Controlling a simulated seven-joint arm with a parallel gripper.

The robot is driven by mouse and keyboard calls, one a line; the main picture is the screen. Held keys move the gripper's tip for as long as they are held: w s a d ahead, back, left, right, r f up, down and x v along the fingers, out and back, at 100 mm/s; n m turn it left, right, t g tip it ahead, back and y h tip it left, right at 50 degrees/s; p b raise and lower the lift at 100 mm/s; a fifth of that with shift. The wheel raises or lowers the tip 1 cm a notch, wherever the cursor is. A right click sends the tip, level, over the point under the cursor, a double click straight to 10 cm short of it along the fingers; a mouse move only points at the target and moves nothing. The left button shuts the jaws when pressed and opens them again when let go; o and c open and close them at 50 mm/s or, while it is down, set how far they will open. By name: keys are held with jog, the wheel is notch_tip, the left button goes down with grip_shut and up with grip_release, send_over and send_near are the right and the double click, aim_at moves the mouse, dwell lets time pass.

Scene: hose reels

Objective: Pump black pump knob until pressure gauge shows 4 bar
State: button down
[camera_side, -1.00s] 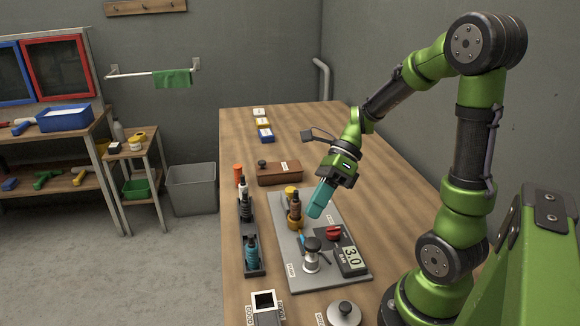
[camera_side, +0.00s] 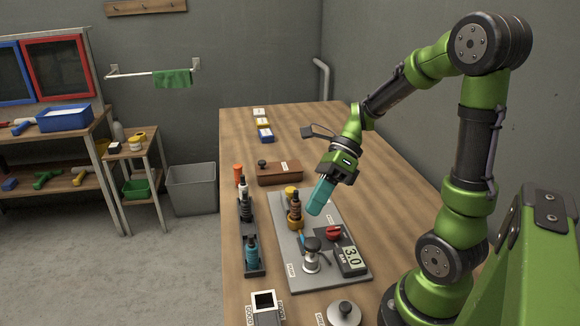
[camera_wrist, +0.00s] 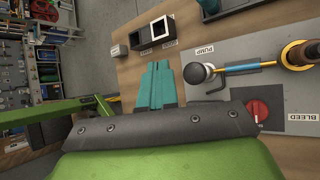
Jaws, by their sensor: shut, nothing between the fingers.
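The black pump knob (camera_side: 312,244) tops a silver pump post on the grey plate. In the wrist view the pump knob (camera_wrist: 195,73) is near the teal fingers, next to the PUMP label. The digital pressure gauge (camera_side: 352,257) on the plate reads 3.0 BAR. My gripper (camera_side: 313,213) has teal fingers, shut and empty, above the plate and behind the knob in the side view, apart from it. In the wrist view my gripper (camera_wrist: 160,70) points toward the square box. The gauge does not show in the wrist view.
A red bleed knob (camera_side: 333,232) is beside the gauge. A bottle in an orange holder (camera_side: 295,222) stands on the plate near my fingers. A rack of bottles (camera_side: 254,268) is to the left. A square box (camera_side: 265,303) and a round lid (camera_side: 343,312) are in front.

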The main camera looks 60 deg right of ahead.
aim_at(311, 242)
jog(key=shift+f, duration=2.95)
jog(key=shift+f, duration=0.1)
jog(key=shift+f, duration=0.3)
jog(key=shift+f, duration=1.25)
dwell(0.7)
jog(key=shift+r, duration=1.7)
jog(key=shift+r, duration=2.5)
